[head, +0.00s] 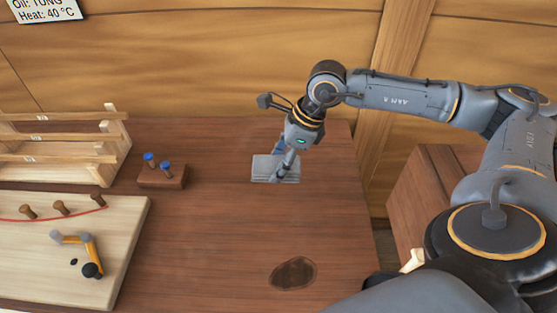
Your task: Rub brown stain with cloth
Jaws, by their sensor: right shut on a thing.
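The brown stain (293,273) is a dark oval patch on the wooden bench top (225,230), near its front right part. A grey folded cloth (264,166) lies at the back of the bench, well behind the stain. My right gripper (287,166) points down at the cloth and is shut on it. The fingers partly cover the cloth, and I cannot tell whether it is lifted off the bench. My left gripper is not in view.
A small block with blue-topped pegs (162,175) stands left of the cloth. A slatted wooden rack (60,150) and a pale board (70,235) with pegs and a yellow-black tool (90,250) fill the left side. The bench between cloth and stain is clear.

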